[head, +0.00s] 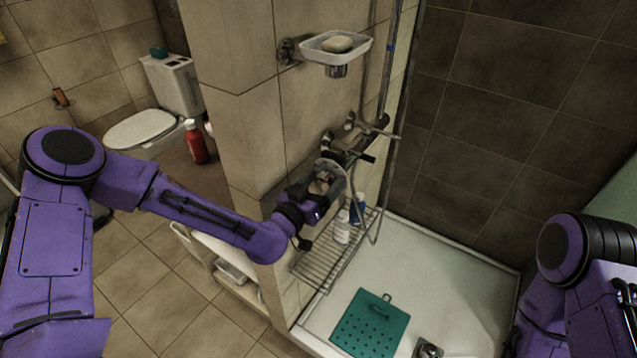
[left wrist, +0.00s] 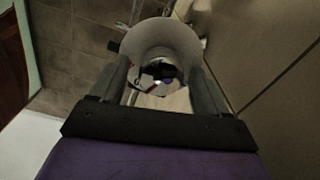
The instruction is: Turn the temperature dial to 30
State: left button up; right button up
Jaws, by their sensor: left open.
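The temperature dial (left wrist: 160,38) is a pale grey round knob on the shower mixer. In the left wrist view it fills the space between the two fingers of my left gripper (left wrist: 160,68). Its face has small red and dark marks, too small to read as numbers. In the head view the left gripper (head: 322,186) is at the near end of the mixer, and the dial (head: 331,167) shows just above it, partly hidden. The fingers are open, one on each side of the dial; I cannot tell whether they touch it. My right gripper is out of view.
A soap dish (head: 336,48) with soap is on the wall above. A wire rack (head: 318,262) with bottles hangs below the mixer. A green mat (head: 371,325) lies in the shower tray (head: 440,290). The tiled wall corner (head: 240,110) is close to my left forearm.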

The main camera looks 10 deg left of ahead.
pick_arm(q)
jog(key=c, duration=1)
jog(key=n+b, duration=0.2)
jog(key=n, duration=0.1)
jog(key=shift+f+n+b, duration=0.1)
jog(key=shift+n+b, duration=0.2)
jog(key=shift+n, duration=0.1)
jog(key=n+b, duration=0.2)
jog(key=n, duration=0.2)
jog(key=shift+n, duration=0.4)
jog(key=o, duration=1)
